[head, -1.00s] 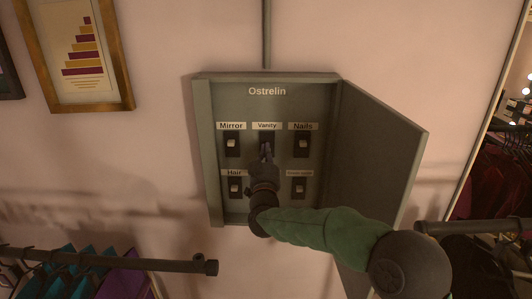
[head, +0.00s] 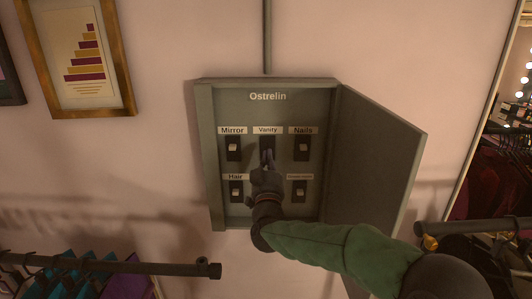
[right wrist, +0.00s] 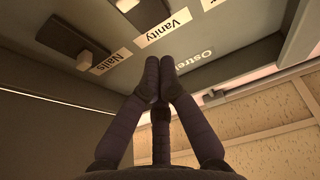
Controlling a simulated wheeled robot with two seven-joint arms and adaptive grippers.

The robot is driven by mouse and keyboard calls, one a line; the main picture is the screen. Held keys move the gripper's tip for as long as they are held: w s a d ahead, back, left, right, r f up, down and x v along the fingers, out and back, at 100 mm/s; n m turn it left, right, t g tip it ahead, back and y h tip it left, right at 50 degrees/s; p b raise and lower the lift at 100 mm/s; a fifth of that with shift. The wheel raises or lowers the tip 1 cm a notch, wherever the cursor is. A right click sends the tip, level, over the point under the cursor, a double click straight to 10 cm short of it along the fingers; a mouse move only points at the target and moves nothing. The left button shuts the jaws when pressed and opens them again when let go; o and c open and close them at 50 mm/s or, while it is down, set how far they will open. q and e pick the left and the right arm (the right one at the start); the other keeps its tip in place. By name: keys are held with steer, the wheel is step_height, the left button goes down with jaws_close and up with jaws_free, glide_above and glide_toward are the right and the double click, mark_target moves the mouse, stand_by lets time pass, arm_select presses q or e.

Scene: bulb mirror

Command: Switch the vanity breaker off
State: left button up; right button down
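The vanity breaker (head: 267,143) is a dark switch under the "Vanity" label, top row middle in the open breaker box (head: 206,160). My right gripper (head: 267,156) is right in front of it in the head view and hides its lower part and lever. In the right wrist view the two fingertips (right wrist: 160,66) are together with nothing between them. Past them are the "Vanity" label (right wrist: 163,27) and part of the vanity breaker (right wrist: 143,12), cut by the top edge. I cannot tell whether the fingers touch the breaker or how its lever is set. My left gripper is not in view.
The Mirror (head: 233,148), Nails (head: 303,148) and Hair (head: 236,191) breakers and one more (head: 299,191) surround it. The box door (head: 375,165) stands open on the right, above my right arm. A clothes rail (head: 120,266) is at lower left.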

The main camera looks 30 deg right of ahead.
steer(key=v, duration=0.4)
steer(key=shift+a, duration=0.15)
stand_by(0.4)
